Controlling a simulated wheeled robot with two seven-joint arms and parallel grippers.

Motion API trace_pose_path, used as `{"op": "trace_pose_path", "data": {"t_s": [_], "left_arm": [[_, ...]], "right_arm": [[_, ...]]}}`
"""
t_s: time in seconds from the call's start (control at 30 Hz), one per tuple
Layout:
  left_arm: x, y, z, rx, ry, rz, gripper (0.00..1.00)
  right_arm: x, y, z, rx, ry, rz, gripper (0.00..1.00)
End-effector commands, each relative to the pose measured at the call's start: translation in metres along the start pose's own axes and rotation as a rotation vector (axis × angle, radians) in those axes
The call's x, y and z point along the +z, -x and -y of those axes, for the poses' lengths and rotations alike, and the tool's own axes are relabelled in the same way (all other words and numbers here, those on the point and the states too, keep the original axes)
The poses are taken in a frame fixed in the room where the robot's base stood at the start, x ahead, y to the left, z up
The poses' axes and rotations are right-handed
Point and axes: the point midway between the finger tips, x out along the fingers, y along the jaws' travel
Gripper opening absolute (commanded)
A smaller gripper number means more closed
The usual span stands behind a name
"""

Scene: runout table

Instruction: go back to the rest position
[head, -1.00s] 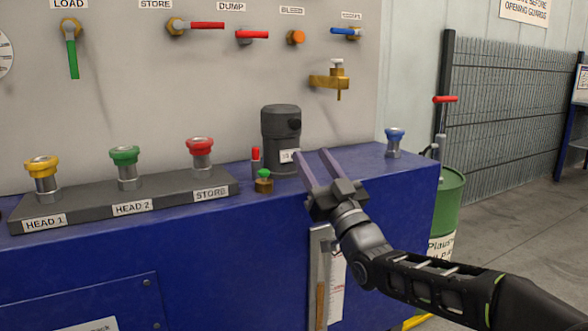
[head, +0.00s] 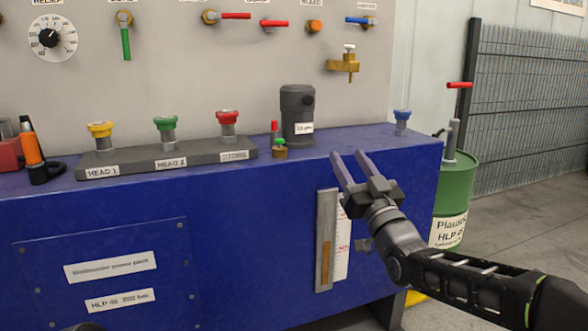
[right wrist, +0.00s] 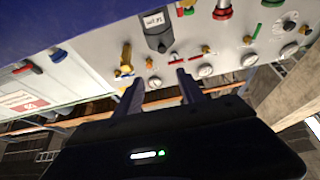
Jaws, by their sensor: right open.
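My right gripper (head: 350,160) is open and empty in the head view. Its two fingers point up and to the left, in front of the right part of the blue power pack (head: 240,215). In the right wrist view its fingers (right wrist: 158,95) stand apart with nothing between them. My left gripper is not in view.
On the blue top stand a grey cylinder (head: 298,115), a valve block with yellow (head: 101,130), green (head: 165,124) and red (head: 228,118) knobs, and a blue-capped fitting (head: 402,120). A green drum (head: 456,190) stands at the right. Open floor (head: 520,225) lies beyond it.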

Motion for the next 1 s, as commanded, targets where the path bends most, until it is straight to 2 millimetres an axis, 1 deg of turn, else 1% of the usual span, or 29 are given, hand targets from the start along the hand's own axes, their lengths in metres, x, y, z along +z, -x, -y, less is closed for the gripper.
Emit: {"op": "trace_pose_path", "data": {"t_s": [0.17, 0.27, 0.43, 0.57, 0.6, 0.67, 0.7, 0.77, 0.8, 0.87, 0.9, 0.97, 1.0], "left_arm": [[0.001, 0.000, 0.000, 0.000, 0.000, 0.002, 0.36], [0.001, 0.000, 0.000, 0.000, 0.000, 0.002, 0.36], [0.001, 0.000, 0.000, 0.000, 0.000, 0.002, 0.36], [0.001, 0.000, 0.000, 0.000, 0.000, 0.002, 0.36], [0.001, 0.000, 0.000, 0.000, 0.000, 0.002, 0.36], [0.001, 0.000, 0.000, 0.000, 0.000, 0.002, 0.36], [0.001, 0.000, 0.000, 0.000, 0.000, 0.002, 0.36], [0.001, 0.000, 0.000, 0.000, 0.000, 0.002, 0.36], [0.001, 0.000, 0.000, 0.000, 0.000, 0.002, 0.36], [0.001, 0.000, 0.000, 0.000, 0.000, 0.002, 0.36], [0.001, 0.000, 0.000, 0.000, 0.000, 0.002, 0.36], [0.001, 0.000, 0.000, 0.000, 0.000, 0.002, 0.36], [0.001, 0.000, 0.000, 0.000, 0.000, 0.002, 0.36]], "right_arm": [[0.037, 0.011, -0.004, 0.022, -0.036, 0.090, 0.46], [0.067, 0.022, -0.006, 0.038, -0.064, 0.158, 0.46], [0.127, 0.048, -0.008, 0.069, -0.120, 0.295, 0.46], [0.191, 0.083, -0.006, 0.102, -0.180, 0.444, 0.46], [0.216, 0.100, -0.004, 0.115, -0.204, 0.505, 0.46], [0.254, 0.129, 0.000, 0.136, -0.242, 0.599, 0.46], [0.279, 0.150, 0.004, 0.151, -0.269, 0.667, 0.46], [0.315, 0.186, 0.010, 0.174, -0.308, 0.769, 0.46], [0.337, 0.211, 0.016, 0.188, -0.333, 0.836, 0.46], [0.367, 0.250, 0.025, 0.212, -0.371, 0.937, 0.46], [0.385, 0.278, 0.032, 0.227, -0.395, 1.005, 0.46], [0.408, 0.321, 0.043, 0.250, -0.431, 1.106, 0.46], [0.422, 0.350, 0.051, 0.267, -0.454, 1.174, 0.46]]}}
